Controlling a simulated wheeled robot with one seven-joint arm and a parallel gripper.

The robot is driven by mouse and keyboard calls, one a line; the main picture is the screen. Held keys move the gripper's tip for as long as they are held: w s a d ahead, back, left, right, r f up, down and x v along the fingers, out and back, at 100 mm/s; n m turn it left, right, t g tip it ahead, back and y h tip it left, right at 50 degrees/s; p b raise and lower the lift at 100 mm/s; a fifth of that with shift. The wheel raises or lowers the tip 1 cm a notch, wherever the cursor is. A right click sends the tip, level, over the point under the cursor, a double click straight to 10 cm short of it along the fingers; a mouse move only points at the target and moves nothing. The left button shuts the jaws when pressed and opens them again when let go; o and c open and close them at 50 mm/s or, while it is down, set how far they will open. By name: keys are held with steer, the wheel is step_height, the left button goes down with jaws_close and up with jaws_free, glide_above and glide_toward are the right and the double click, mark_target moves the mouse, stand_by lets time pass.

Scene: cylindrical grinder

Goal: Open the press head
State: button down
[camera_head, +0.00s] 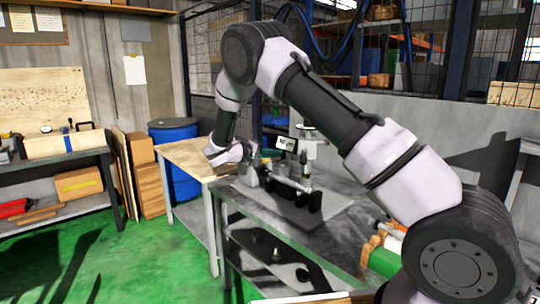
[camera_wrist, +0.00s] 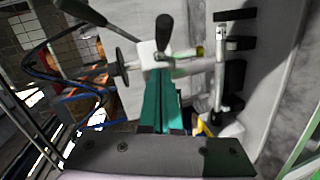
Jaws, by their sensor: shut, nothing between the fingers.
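The press head shows in the wrist view as a pale block (camera_wrist: 152,55) with black lever handles (camera_wrist: 163,30) and a dark round knob at its left. In the head view my gripper (camera_head: 246,152) is at the far left end of the grey fixture plate (camera_head: 290,205), beside the upright parts there. My gripper is shut and empty. Its fingertips are hard to make out, and my arm hides part of the fixture.
The fixture plate lies on a grey metal bench (camera_head: 335,245) with black supports and a shaft on it. A small display (camera_head: 287,143) stands behind. A wooden table (camera_head: 190,155) and a blue barrel (camera_head: 175,135) are to the left. Green floor is open at the lower left.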

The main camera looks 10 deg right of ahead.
steer(key=w+d+f, duration=0.1)
steer(key=d+f, duration=0.1)
steer(key=d, duration=0.5)
steer(key=shift+d+f, duration=0.1)
